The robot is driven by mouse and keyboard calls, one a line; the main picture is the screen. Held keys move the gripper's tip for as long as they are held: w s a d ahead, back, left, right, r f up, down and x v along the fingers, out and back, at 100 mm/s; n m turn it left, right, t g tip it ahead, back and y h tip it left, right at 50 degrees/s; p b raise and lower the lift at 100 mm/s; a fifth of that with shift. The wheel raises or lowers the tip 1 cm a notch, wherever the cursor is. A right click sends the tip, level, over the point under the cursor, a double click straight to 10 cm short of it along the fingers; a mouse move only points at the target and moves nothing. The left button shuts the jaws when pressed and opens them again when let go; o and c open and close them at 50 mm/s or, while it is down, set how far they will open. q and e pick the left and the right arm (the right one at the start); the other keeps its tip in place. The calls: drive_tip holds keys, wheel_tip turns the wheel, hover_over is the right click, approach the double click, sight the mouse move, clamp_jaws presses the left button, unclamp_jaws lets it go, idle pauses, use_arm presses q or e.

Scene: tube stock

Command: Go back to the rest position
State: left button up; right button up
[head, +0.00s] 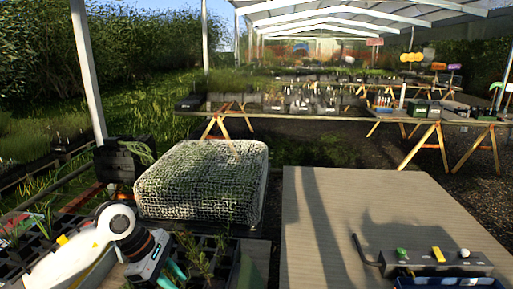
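My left arm comes in from the lower left, white with a dark wrist. My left gripper (172,275) is low in the head view, over the dark plant trays. Its two teal fingertips show apart with nothing seen between them, so it looks open and empty. My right gripper is not in view.
A wooden-topped table (345,195) fills the right foreground, mostly bare. At its front right stand a grey block (425,259) with green, yellow and white pieces on top and a blue crate (447,282). A net-covered block (203,180) stands behind my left gripper. Dark plant trays (215,250) lie below.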

use_arm(q)
drive_tip(key=s+d+r+n+t+h, duration=0.25)
drive_tip(key=d+r+n+h, duration=0.25)
drive_tip(key=d+h, duration=0.25)
drive_tip(key=s+d+r+n+t+h, duration=0.1)
drive_tip(key=d+r+n+t+h, duration=0.2)
drive_tip(key=d+r+n+h, duration=0.45)
drive_tip(key=w+a+f+n+t+y, duration=0.15)
drive_tip(key=a+n+t+y, duration=0.25)
drive_tip(key=n+t+y, duration=0.5)
drive_tip(key=w+a+f+n+t+y, duration=0.1)
drive_tip(key=a+f+n+t+y, duration=0.3)
drive_tip(key=n, duration=0.9)
drive_tip(key=s+a+f+n+g+y, duration=0.2)
drive_tip(key=a+f+n+y, duration=0.4)
drive_tip(key=n, duration=0.2)
drive_tip(key=s+a+f+n+g+y, duration=0.1)
drive_tip(key=s+f+n+g, duration=0.4)
drive_tip(key=s+f+g, duration=0.5)
drive_tip(key=s+a+f+n+g, duration=0.1)
drive_tip(key=s+f+n+g, duration=0.4)
drive_tip(key=s+f, duration=0.95)
drive_tip(key=f, duration=1.9)
drive_tip(key=s+a+f+g, duration=0.1)
drive_tip(key=s+a+f, duration=0.1)
drive_tip(key=s+f, duration=1.4)
drive_tip(key=shift+s+a+f, duration=0.25)
drive_tip(key=shift+s+f, duration=0.1)
drive_tip(key=shift+f, duration=0.1)
